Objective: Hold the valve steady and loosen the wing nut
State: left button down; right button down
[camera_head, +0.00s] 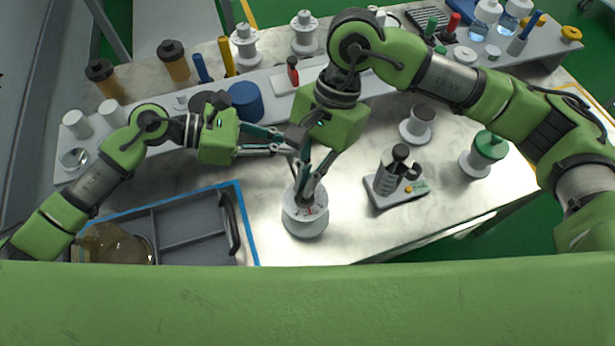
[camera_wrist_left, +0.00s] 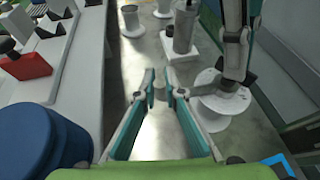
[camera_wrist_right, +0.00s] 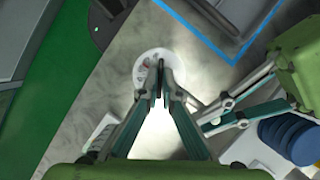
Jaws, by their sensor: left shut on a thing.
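The wing nut cannot be made out there, and the fingertips hide the centre. My left gripper (camera_head: 291,149) reaches in from the left, above and behind the valve, shut on a small grey part (camera_wrist_left: 159,83) that I cannot identify.
A grey tray (camera_head: 233,222) with a blue edge lies left of the valve. A small grey device (camera_head: 398,192) with a dark-topped cylinder stands to the right. A blue cylinder (camera_head: 246,101) stands behind my left gripper. Both arms are close together over the valve.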

jog(key=n+h, duration=0.1)
jog(key=n, duration=0.1)
jog(key=n+g+h, duration=0.1)
jog(key=n, duration=0.2)
jog(key=shift+a+n, duration=0.2)
jog(key=shift+n, duration=0.1)
jog(key=n+h, duration=0.1)
jog(key=n, duration=0.1)
jog(key=n+h, duration=0.1)
jog(key=n, duration=0.2)
jog(key=shift+a+n, duration=0.15)
jog(key=shift+n, duration=0.15)
jog(key=n+h, duration=0.1)
jog(key=n, duration=0.2)
jog(key=n+t+h, duration=0.1)
jog(key=n, duration=0.2)
jog(key=shift+a, duration=0.1)
jog(key=n+t, duration=0.1)
jog(key=n, duration=0.1)
jog(key=n+t+h, duration=0.1)
jog(key=n, duration=0.2)
jog(key=shift+s+a, duration=0.1)
jog(key=shift+s, duration=0.05)
jog(key=shift+n, duration=0.3)
jog(key=c, duration=2.2)
grip_release()
jog(key=shift+c, duration=0.2)
